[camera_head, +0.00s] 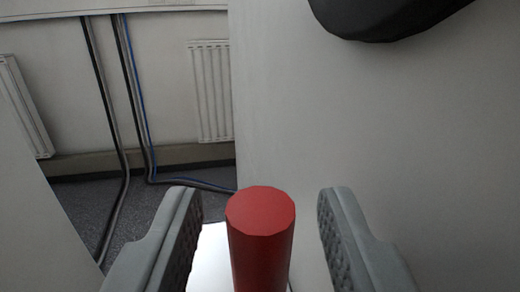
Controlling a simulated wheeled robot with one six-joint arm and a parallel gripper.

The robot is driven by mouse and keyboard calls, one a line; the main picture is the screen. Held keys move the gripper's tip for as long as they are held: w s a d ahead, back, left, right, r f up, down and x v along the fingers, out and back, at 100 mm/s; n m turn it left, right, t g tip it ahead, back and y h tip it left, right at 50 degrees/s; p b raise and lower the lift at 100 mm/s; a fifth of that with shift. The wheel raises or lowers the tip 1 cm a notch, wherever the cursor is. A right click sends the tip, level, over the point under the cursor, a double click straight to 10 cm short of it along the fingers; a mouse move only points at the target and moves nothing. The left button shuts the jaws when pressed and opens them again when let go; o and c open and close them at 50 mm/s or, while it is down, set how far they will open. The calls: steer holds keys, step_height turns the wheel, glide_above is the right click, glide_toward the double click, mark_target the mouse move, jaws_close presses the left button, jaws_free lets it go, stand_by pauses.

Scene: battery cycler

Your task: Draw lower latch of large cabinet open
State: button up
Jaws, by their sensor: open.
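My gripper (260,225) is open, with its two grey ridged fingers at the bottom of the view. A red cylinder (260,215) with a faceted round end stands between the fingers, with a visible gap on each side. I cannot tell whether this red piece is the latch's handle. A large light grey panel (400,150), which looks like the cabinet's face, fills the right side. A black rounded part (385,18) sticks out near its top and is cut off by the frame edge.
Left of the panel is a gap with dark floor (125,205). Cables (110,130) run down the back wall and along the floor there. Another pale panel (35,220) stands at the lower left. A bright white surface (210,260) lies behind the red cylinder.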

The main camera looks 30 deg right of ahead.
steer(key=shift+x, duration=0.85)
jaws_close()
